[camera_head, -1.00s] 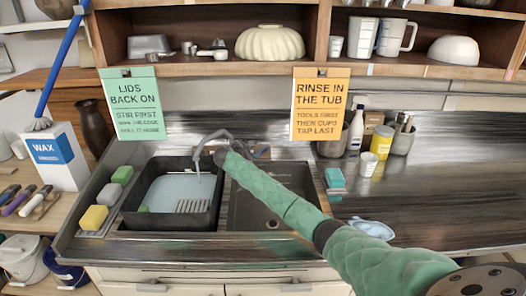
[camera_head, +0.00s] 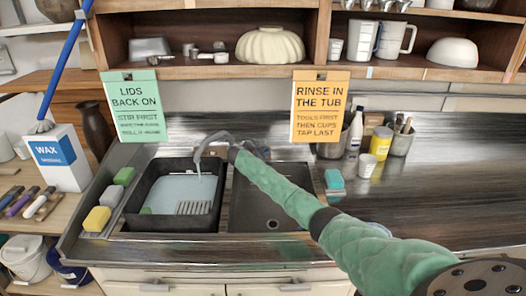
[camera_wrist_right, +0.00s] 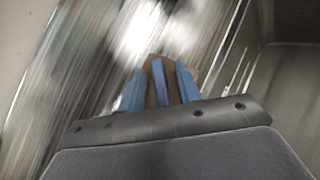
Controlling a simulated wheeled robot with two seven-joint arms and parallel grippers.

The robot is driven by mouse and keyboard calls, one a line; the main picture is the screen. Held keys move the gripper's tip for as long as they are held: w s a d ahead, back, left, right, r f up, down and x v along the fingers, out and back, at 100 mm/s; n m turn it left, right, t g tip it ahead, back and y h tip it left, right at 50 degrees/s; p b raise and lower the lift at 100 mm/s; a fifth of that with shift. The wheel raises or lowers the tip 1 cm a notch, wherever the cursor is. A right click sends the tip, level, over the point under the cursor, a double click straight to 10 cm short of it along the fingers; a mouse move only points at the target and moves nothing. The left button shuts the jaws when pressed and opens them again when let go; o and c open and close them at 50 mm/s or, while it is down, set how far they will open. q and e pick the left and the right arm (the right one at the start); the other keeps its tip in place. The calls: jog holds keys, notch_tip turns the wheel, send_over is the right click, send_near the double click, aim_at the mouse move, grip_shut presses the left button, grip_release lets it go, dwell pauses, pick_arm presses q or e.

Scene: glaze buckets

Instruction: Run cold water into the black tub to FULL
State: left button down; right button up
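The black tub (camera_head: 133,213) stands in the left side of the sink, with pale blue water (camera_head: 180,188) inside. The water lies below the tub's rim. The grey tap (camera_head: 203,147) arches over the tub, and a thin pale stream appears under its spout. My right arm reaches in from the lower right, with its gripper (camera_head: 250,149) beside the tap's base, small and partly hidden. In the right wrist view the blue fingertips (camera_wrist_right: 160,85) are around something brownish, and I cannot tell whether they grip it. My left gripper is out of view.
The right basin (camera_head: 262,205) is empty under my forearm. Sponges (camera_head: 97,219) lie on a ledge left of the tub. An orange sign (camera_head: 320,105) and a green sign (camera_head: 134,105) hang behind. The counter (camera_head: 450,180) at right is mostly clear.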

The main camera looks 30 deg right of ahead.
grip_shut()
jog(key=shift+m+g, duration=0.3)
jog(key=shift+m, duration=0.1)
jog(key=shift+f+m+g+b, duration=0.1)
jog(key=shift+m+g+b, duration=0.4)
jog(key=shift+m, duration=0.6)
jog(key=shift+m+g+y, duration=0.3)
jog(key=shift+m+g, duration=0.1)
jog(key=shift+g, duration=0.2)
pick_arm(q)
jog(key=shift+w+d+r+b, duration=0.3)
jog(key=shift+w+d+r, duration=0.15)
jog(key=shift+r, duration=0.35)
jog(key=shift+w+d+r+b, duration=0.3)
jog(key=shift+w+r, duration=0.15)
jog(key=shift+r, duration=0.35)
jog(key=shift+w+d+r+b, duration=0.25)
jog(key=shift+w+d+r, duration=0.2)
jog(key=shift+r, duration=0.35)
pick_arm(e)
jog(key=shift+m+g+y, duration=0.8)
jog(key=shift+m+g, duration=0.4)
jog(key=shift+m, duration=0.7)
